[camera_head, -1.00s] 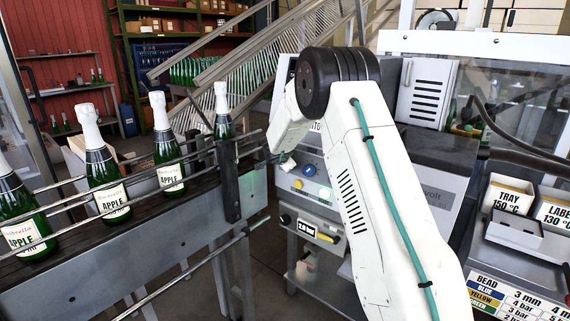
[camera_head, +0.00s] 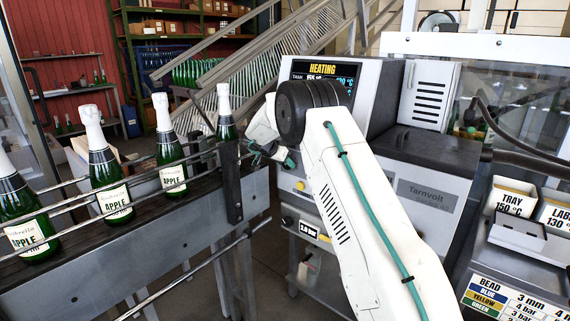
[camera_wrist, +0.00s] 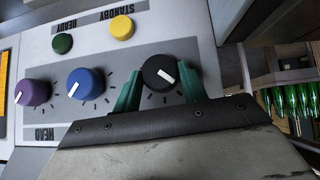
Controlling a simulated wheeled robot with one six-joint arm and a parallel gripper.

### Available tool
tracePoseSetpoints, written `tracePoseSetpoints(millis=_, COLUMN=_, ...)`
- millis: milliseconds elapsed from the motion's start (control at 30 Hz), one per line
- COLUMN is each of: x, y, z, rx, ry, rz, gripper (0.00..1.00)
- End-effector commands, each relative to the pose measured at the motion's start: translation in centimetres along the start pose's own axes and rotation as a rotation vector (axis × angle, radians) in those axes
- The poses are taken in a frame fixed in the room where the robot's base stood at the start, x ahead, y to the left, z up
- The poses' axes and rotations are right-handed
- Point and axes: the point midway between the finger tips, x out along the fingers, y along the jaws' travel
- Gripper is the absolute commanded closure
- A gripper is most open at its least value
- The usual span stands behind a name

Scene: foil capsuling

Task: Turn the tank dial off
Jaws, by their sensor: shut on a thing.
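In the wrist view a control panel shows a black dial (camera_wrist: 159,72) with a white pointer mark. My gripper (camera_wrist: 160,88) has its two green fingers on either side of this dial and is shut on it. A blue dial (camera_wrist: 85,84) and a purple dial (camera_wrist: 34,92) sit beside it on the panel. The purple one is labelled HEAD, upside down; the black dial's label is hidden by my gripper. In the head view my gripper (camera_head: 270,154) is at the grey machine's front, and my arm hides most of the panel.
A yellow button (camera_wrist: 122,28) marked STANDBY and a green one (camera_wrist: 62,44) marked READY lie near the dials. The machine's display (camera_head: 322,75) reads HEATING. A conveyor (camera_head: 120,245) with green bottles (camera_head: 110,180) and rails runs close on the left.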

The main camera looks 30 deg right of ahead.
Motion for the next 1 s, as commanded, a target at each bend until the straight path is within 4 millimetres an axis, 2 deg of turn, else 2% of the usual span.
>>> tracePoseSetpoints(millis=633, x=-0.15, y=-0.20, z=-0.34, rx=-0.036, ry=0.006, rz=0.032, gripper=0.81)
tracePoseSetpoints(millis=667, x=-0.15, y=-0.20, z=-0.34, rx=-0.036, ry=0.006, rz=0.032, gripper=0.52)
tracePoseSetpoints(millis=700, x=-0.14, y=-0.19, z=-0.33, rx=-0.036, ry=0.006, rz=0.032, gripper=0.41)
tracePoseSetpoints(millis=733, x=-0.13, y=-0.18, z=-0.31, rx=-0.036, ry=0.005, rz=0.033, gripper=0.36)
tracePoseSetpoints(millis=1000, x=-0.06, y=-0.12, z=-0.17, rx=-0.035, ry=0.003, rz=0.033, gripper=0.36)
